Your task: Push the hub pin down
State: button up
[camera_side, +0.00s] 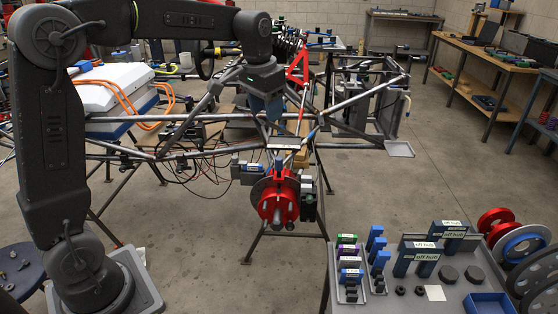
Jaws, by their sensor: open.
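The red hub (278,200) with its disc sits at the front end of the tube chassis (190,118), in the middle of the side view. A small blue piece shows at the top of the hub, but I cannot tell whether it is the hub pin. My gripper (268,112) is above the hub, pointing down, apart from it. It is open, and I see nothing held in it. Its fingertips are small and partly lost against the chassis tubes.
A grey bench (450,295) at the lower right carries blue labelled holders, small bins and a blue tray (489,303). Red, blue and dark discs stand at its right end. Chassis tubes surround my gripper.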

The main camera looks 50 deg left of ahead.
jog(key=g, duration=0.2)
send_over(279, 158)
notch_tip(279, 158, down, 7)
notch_tip(279, 158, down, 14)
jog(key=shift+f, duration=0.25)
grip_shut()
